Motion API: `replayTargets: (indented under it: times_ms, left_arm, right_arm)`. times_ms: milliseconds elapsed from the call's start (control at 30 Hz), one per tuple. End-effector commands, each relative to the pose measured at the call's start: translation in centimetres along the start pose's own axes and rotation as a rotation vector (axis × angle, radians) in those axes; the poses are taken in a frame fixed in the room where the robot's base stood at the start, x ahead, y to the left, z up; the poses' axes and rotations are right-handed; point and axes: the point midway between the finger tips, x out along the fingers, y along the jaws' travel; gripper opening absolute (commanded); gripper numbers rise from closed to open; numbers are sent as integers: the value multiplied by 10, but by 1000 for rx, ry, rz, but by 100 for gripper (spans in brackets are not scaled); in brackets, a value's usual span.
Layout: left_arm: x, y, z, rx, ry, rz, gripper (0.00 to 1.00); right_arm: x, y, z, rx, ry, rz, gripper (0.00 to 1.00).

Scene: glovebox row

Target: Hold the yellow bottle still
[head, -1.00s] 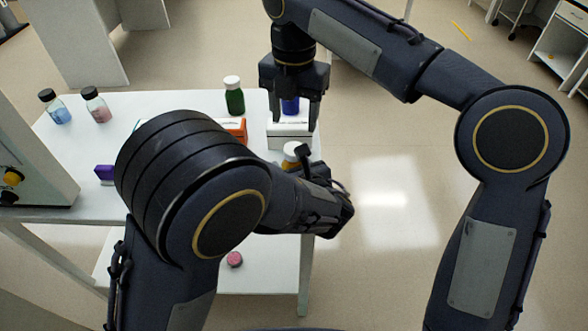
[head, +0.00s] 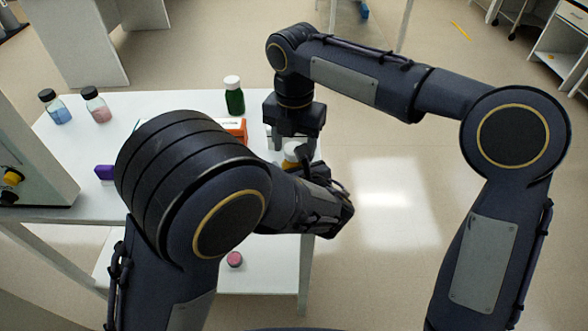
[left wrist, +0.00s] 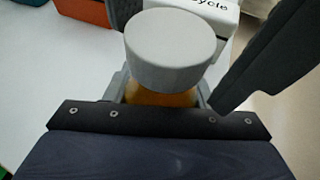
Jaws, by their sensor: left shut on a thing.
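The yellow bottle (head: 287,163) with a white cap stands near the right edge of the white table. My left arm partly hides it in the head view. In the left wrist view the cap and a strip of the yellow body (left wrist: 160,97) show upright. My left gripper (left wrist: 161,88) is shut on the bottle below its cap, a grey finger on each side. My right gripper (head: 292,143) points down over the bottle. Its dark fingers stand apart on either side of the cap in the left wrist view, with a visible gap on the right.
A white box (left wrist: 222,14) with partly hidden lettering and an orange box (head: 236,127) stand behind the bottle. A green bottle (head: 234,96), blue vial (head: 55,108), pink vial (head: 96,105) and purple item (head: 104,173) are on the table (head: 165,99). Open floor lies to the right.

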Motion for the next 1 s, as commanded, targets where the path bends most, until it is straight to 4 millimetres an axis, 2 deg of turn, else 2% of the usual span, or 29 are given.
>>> replayTargets:
  times_ms: [33,300,367,433,667,933,967,1000]
  left_arm:
    - [0,0,0,0,-1,0,0]
    - [0,0,0,0,-1,0,0]
    - [0,0,0,0,-1,0,0]
    - [0,0,0,0,-1,0,0]
    - [0,0,0,0,0,0,0]
    - [0,0,0,0,-1,0,0]
    - [0,0,0,0,-1,0,0]
    - [0,0,0,0,-1,0,0]
  right_arm:
    - [0,0,0,0,0,0,51]
    - [0,0,0,0,0,0,15]
    - [0,0,0,0,0,0,10]
    - [0,0,0,28,0,0,10]
    - [0,0,0,286,0,-1,10]
    - [0,0,0,299,0,-1,10]
    - [0,0,0,299,0,-1,42]
    - [0,0,0,298,0,-1,47]
